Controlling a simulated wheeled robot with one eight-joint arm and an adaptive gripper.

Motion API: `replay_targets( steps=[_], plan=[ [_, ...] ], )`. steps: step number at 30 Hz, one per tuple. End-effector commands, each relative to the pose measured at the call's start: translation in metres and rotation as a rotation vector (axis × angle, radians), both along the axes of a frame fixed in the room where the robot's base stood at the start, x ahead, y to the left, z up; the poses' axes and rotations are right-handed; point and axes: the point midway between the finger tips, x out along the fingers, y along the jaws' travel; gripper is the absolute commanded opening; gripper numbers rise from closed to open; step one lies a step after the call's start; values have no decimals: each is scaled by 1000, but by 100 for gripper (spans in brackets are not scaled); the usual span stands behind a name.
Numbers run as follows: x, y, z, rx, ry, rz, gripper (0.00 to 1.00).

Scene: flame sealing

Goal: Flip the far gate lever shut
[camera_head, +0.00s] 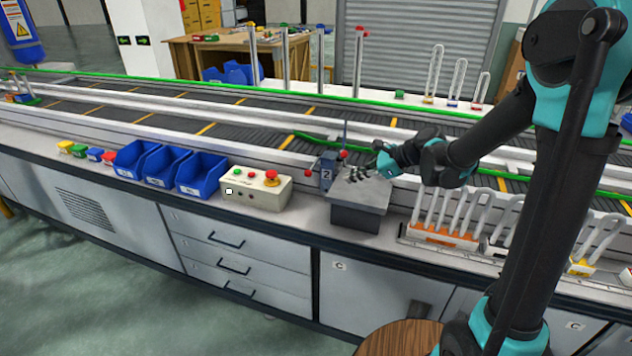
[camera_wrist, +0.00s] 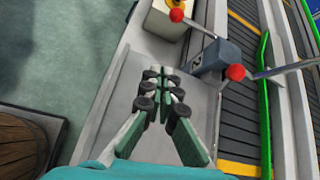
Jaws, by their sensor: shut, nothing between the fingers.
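A blue-grey gate box (camera_head: 326,172) marked 2 stands at the conveyor's near edge, with a red-ball lever at each side. The right red ball (camera_head: 343,154) is nearer my gripper; the left red ball (camera_head: 308,172) is farther along. In the wrist view one red ball (camera_wrist: 236,72) sits beside the box (camera_wrist: 216,58), on a rod reaching right over the belt. The other red ball (camera_wrist: 177,15) is at the top. I cannot tell which lever is the far one. My gripper (camera_wrist: 162,82) is shut and empty above a grey metal plate (camera_wrist: 120,82), apart from both balls.
A control box (camera_head: 256,190) with red and green buttons and blue bins (camera_head: 200,175) stand left of the gate box. A rack of glass tubes (camera_head: 440,236) stands to the right. A green rail (camera_wrist: 264,110) runs along the belt. The plate's top is clear.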

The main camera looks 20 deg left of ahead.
Motion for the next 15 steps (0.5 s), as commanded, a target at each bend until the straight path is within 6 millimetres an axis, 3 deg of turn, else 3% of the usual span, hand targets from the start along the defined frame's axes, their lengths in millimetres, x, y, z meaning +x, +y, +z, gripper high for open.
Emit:
replay_targets(
  steps=[6, 15],
  plan=[
    [11, 31, 5, 121, 161, -79, 0],
    [12, 35, 6, 139, 190, -94, 0]
  ],
)
